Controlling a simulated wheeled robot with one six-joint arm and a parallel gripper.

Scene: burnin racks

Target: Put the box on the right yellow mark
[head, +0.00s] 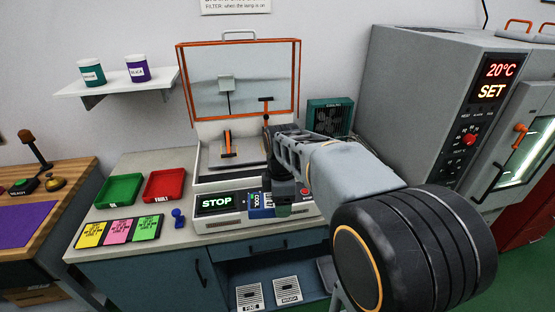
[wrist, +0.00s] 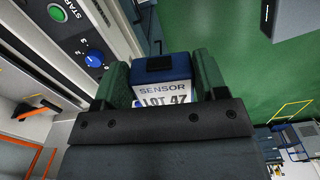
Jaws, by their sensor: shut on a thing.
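My gripper (wrist: 160,80) is shut on a blue-and-white box (wrist: 165,68), with one green finger on either side. The box's label reads SENSOR and LOT 47. In the wrist view, a yellow outline (wrist: 291,112) shows at the right, over green floor, apart from the box. I cannot tell whether it is the right yellow mark. My arm hides part of the bench.
The bench machine (head: 215,203) shows STOP, with its orange-framed lid (head: 240,41) raised. Green (head: 118,190) and red (head: 165,186) trays and several coloured cards (head: 117,231) lie on the bench's left. A grey oven (head: 415,75) reading 20°C SET stands at right.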

